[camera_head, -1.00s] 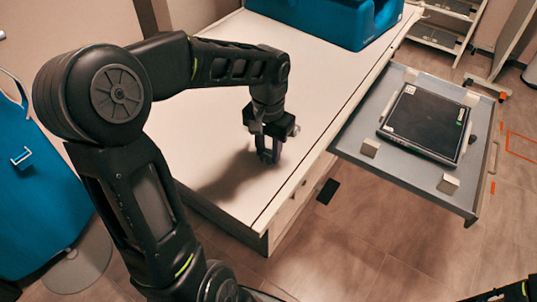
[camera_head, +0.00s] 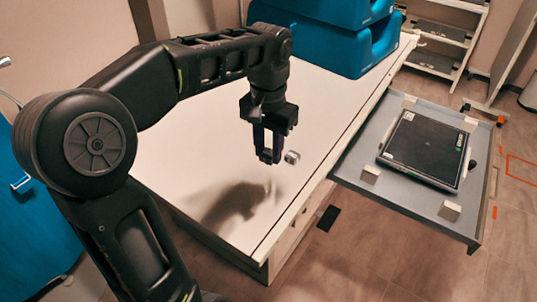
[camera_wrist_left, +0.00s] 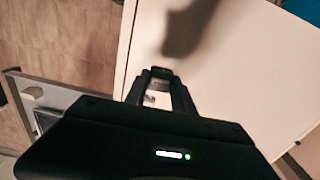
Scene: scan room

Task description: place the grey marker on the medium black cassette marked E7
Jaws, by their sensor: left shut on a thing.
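My left gripper (camera_head: 268,158) is above the white tabletop, fingers pointing down, shut on the grey marker (camera_head: 292,157). A short pale grey piece of the marker sticks out to the right of the fingers; the rest is hidden. In the left wrist view, a pale bit of it (camera_wrist_left: 151,98) shows between the fingers (camera_wrist_left: 160,78). The black cassette (camera_head: 424,146) lies flat in the grey pull-out tray, right of the gripper and apart from it. It has a white label and a green mark; I cannot read E7. My right gripper is out of view.
The white table (camera_head: 330,105) is clear around the gripper, with blue bins (camera_head: 340,45) at its back. The tray (camera_head: 400,207) juts from the table's right side, with small pale blocks (camera_head: 449,211) around the cassette. A shelf rack (camera_head: 445,40) stands behind.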

